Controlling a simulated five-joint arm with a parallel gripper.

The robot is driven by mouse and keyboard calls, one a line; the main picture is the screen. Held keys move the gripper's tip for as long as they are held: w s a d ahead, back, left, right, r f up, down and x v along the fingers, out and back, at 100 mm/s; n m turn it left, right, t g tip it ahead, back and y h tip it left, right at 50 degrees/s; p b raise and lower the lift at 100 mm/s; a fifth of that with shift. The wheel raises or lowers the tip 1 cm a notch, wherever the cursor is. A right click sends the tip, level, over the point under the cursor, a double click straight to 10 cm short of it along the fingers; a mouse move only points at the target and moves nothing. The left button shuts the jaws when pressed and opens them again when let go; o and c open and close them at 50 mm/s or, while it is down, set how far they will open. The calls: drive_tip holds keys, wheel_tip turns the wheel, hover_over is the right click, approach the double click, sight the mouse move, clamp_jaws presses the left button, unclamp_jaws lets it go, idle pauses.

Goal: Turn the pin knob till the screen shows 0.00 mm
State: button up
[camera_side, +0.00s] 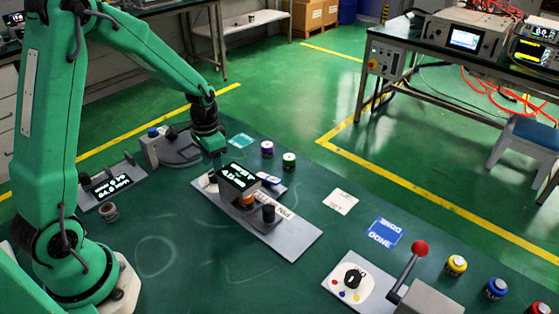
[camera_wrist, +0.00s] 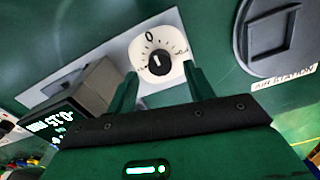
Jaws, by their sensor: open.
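The pin knob (camera_wrist: 160,63) is a black knob on a white round dial with tick marks and a 0, seen in the wrist view. Its white pointer line points up and left, towards the 0. My gripper (camera_wrist: 162,72) is open, its two green fingers apart on either side of the dial. I cannot tell whether they touch it. In the side view my gripper (camera_side: 212,146) is above the far left end of the grey pin unit (camera_side: 286,238). The unit's black screen (camera_side: 238,177) is lit with white text, too small to read surely. The knob is mostly hidden there.
A dark disc fixture (camera_wrist: 272,35) lies close to the right of the dial. Coloured cylinders (camera_side: 289,160) stand behind the pin unit. A second screen (camera_side: 106,184) is at left. A red-topped lever (camera_side: 419,249) and another dial (camera_side: 352,279) are at front right.

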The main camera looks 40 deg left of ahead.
drive_tip(key=shift+f, duration=1.5)
drive_tip(key=shift+c, duration=0.2)
drive_tip(key=c, duration=0.9)
